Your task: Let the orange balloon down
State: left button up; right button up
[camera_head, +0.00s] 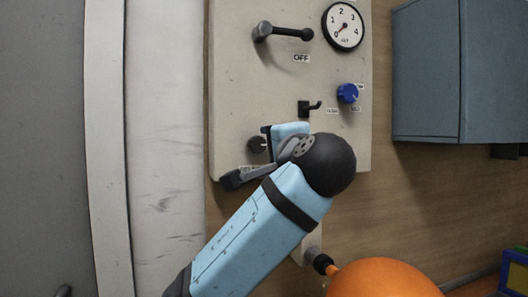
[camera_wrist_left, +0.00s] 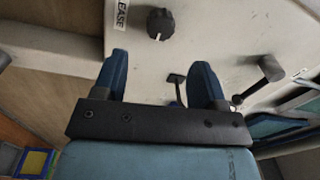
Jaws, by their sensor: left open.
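The orange balloon (camera_head: 382,278) is round and inflated, partly cut off at the bottom of the head view, on a dark nozzle (camera_head: 323,264). A black knob (camera_head: 257,144) sits low on the pale wall panel (camera_head: 235,80), with a label under it partly hidden by my arm. My left gripper (camera_wrist_left: 160,80) is open and empty in the wrist view. A dark round knob (camera_wrist_left: 160,22) lies beyond the gap between its fingers, apart from them. A label beside that knob shows "EASE". My right gripper is in neither view.
The panel also carries a black lever (camera_head: 285,33) above an OFF label, a gauge (camera_head: 342,26) with its needle near 0, a blue knob (camera_head: 347,93) and a small black switch (camera_head: 309,107). A blue-grey cabinet (camera_head: 430,70) hangs to the right.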

pick_arm(q)
jog(key=v, duration=0.5)
jog(key=shift+s, duration=0.1)
dwell(0.5)
dwell(0.6)
